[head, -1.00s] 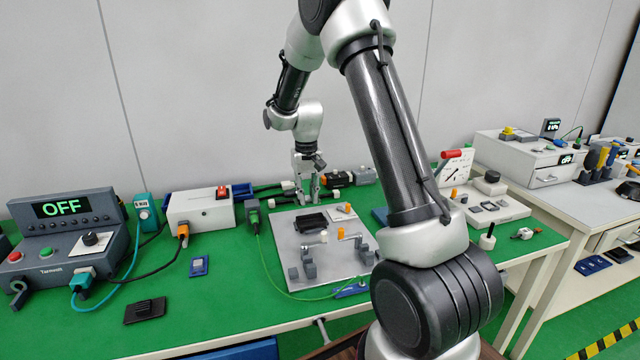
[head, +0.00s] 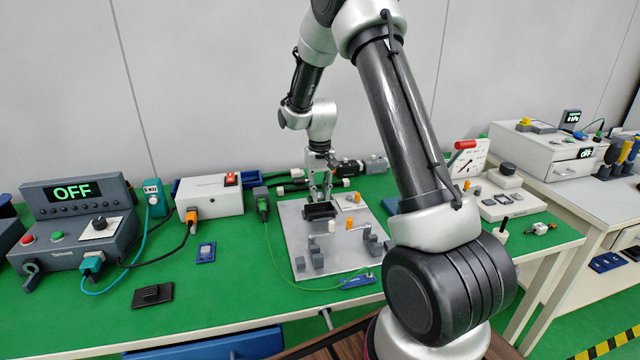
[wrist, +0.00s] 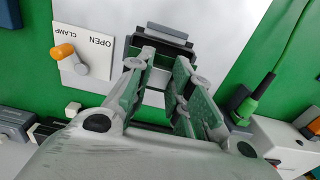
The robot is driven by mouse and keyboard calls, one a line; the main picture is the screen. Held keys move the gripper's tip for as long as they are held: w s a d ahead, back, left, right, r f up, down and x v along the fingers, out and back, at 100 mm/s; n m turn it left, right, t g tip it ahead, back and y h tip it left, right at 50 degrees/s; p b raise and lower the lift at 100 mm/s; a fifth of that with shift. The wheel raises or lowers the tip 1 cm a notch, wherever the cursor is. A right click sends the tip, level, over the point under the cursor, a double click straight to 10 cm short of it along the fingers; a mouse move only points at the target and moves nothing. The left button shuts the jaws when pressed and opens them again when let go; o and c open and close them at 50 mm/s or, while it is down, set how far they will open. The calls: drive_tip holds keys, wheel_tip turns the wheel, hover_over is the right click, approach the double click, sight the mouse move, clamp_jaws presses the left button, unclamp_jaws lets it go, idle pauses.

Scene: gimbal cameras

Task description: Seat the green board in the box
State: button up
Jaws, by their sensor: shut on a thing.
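The box (head: 320,213) is a small black open tray on the light grey plate (head: 295,240); it also shows in the wrist view (wrist: 160,32), just beyond my fingertips. My gripper (head: 320,198) points down at the box's back edge. In the wrist view my gripper (wrist: 166,62) is shut on the green board (wrist: 160,78), a green strip visible between the fingers. The fingers hide much of the board and part of the box. I cannot tell whether the board touches the box.
An orange-knobbed lever (wrist: 64,51) sits on a white panel marked OPEN and CLAMP beside the box. Grey blocks (head: 318,260) stand on the plate's front part. A green plug with cable (head: 262,205) and a white box with a red switch (head: 210,197) are to the left.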

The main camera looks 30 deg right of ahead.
sight(320, 195)
drive_tip(key=shift+f, duration=1.05)
drive_tip(key=shift+f, duration=0.9)
idle(0.5)
drive_tip(key=o, duration=1)
drive_tip(key=shift+c, duration=0.2)
wheel_tip(320, 195, up, 12)
drive_tip(key=shift+f, duration=0.1)
